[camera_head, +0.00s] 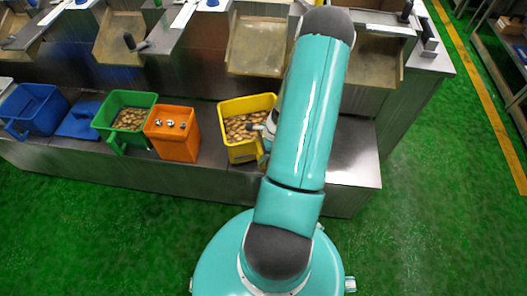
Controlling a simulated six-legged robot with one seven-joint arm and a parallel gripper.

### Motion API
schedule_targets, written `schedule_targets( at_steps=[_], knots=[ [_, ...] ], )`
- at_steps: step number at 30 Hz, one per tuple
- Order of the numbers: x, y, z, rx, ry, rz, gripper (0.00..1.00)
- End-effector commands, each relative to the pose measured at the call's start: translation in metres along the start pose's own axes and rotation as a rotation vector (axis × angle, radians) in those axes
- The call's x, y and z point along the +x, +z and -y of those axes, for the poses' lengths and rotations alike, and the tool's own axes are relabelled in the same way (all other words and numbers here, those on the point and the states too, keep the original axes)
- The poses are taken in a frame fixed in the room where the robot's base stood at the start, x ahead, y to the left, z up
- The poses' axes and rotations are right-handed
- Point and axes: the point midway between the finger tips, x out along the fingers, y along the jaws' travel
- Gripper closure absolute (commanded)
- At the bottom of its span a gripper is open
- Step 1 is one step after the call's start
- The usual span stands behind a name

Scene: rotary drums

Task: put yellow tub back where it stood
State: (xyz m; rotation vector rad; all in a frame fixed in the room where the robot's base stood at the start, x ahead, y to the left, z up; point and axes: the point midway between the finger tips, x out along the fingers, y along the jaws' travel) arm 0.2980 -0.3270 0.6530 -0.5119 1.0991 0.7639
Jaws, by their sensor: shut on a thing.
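The yellow tub (236,107) is on or just above the steel ledge, right of the orange box. It is full of small brown pieces and sits slightly turned. My gripper (262,130) is at the tub's right side, shut on it, and mostly hidden behind my teal arm. The tub's right end is partly covered by the arm. I cannot tell whether the tub's base touches the ledge.
On the ledge (350,165) stand an orange box (172,145) with knobs, a green tub (108,112) with brown pieces, a blue lid-like piece (80,121) and a blue tub (33,105). Steel chutes (257,48) rise behind. The ledge's right end is bare.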

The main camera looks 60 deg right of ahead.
Motion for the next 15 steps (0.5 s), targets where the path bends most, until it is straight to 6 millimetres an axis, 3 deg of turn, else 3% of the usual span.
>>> schedule_targets(
  at_steps=[15],
  knots=[
    [0.034,-0.012,0.009,-0.005,-0.005,-0.001,1.0]
  ],
)
